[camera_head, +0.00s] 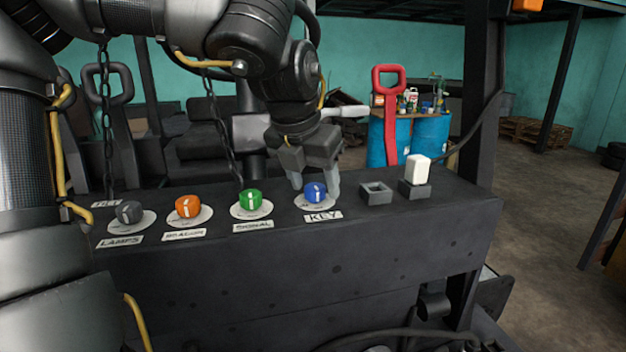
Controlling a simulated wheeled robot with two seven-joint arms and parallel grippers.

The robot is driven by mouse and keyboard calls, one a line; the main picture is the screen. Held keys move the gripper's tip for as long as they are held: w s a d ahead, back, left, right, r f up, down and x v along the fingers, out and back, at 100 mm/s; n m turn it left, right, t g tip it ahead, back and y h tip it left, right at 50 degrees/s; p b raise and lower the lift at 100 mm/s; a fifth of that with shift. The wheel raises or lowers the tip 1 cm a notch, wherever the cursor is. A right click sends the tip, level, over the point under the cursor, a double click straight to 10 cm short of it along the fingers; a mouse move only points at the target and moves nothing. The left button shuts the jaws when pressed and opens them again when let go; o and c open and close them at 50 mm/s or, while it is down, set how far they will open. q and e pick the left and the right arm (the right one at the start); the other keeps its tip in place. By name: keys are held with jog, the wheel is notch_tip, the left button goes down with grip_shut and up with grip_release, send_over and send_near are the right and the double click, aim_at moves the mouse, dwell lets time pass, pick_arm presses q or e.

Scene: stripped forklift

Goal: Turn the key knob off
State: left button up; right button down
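The blue key knob (315,192) stands on the dark panel, with a white line on its face and a KEY label (323,216) in front of it. My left gripper (315,182) comes down from above and behind the knob. Its two pale fingers are apart, one on the left of the knob and one on the right. I cannot tell whether they touch it. My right gripper is not in view.
Left of the key are a green knob (250,198), an orange knob (188,207) and a grey knob (129,212). To the right are an empty square socket (376,193) and a white block (418,169). A red lever (390,115) and a black post (483,90) stand behind.

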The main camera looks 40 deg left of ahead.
pick_arm(q)
jog(key=v, duration=1)
jog(key=shift+r+p, duration=0.4)
jog(key=shift+p, duration=0.05)
jog(key=shift+s, duration=0.1)
